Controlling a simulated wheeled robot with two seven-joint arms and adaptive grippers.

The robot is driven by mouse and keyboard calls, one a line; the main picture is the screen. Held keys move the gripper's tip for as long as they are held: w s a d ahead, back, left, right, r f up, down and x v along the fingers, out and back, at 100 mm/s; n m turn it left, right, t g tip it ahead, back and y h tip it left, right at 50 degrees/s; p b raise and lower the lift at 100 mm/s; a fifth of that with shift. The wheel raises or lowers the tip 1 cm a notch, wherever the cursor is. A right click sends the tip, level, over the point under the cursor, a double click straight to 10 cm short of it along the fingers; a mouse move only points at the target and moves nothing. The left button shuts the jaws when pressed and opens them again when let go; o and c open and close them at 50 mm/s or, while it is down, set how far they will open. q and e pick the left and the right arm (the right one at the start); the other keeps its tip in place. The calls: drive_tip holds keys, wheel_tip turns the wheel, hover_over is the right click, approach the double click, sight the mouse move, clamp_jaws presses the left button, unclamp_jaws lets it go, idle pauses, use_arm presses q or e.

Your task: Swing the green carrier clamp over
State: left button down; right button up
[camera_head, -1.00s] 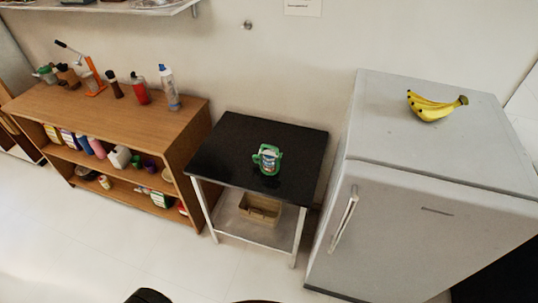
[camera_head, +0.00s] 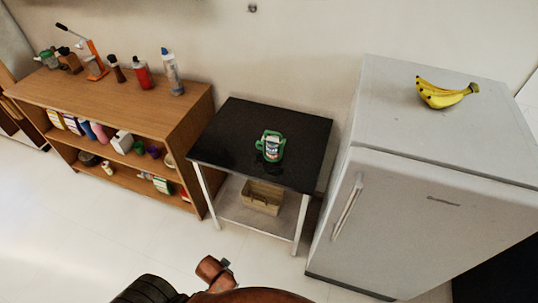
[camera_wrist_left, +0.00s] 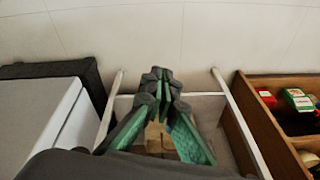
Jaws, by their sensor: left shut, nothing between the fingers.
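The green carrier clamp (camera_head: 283,148) is a small green frame around a pale, labelled container (camera_head: 270,149). It stands upright on the black-topped table (camera_head: 240,115) in the head view, with a loop at its side; finer detail is too small to tell. My left gripper (camera_wrist_left: 160,78) shows only in the left wrist view, with its green-lined fingers together at the tips and nothing held. The carrier cannot be made out in that view. In the head view neither gripper shows, and the right gripper is in no view.
A brown box (camera_head: 262,197) lies on the table's lower shelf. A wooden shelf unit (camera_head: 130,98) with bottles and a juicer stands left. A grey fridge (camera_head: 400,215) with bananas (camera_head: 442,95) on top stands right. The tabletop around the carrier is clear.

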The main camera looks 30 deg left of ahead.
use_arm(q)
drive_tip(key=w+a+r+m+t+y, duration=0.35)
drive_tip(key=w+a+r+m, duration=0.25)
drive_tip(key=w+r, duration=0.4)
drive_tip(key=w+a+r+m+t+y, duration=0.3)
drive_tip(key=w+a+r+m+t, duration=0.15)
drive_tip(key=w+a+r, duration=0.5)
drive_tip(key=w+d+r+m+t, duration=0.4)
drive_tip(key=w+d+r+m, duration=0.1)
drive_tip(key=w+r+m, duration=0.7)
drive_tip(key=m+t+h, duration=0.3)
drive_tip(key=m+t, duration=0.1)
drive_tip(key=m, duration=0.7)
approach(269, 145)
wheel_tip(269, 145, up, 3)
drive_tip(key=shift+d+n, duration=0.1)
drive_tip(key=shift+n, duration=0.15)
drive_tip(key=x, duration=0.6)
drive_tip(key=b+x, duration=0.1)
drive_tip(key=x, duration=0.2)
drive_tip(key=shift+w+f, duration=0.35)
drive_tip(key=shift+w, duration=0.1)
drive_tip(key=shift+r, duration=0.15)
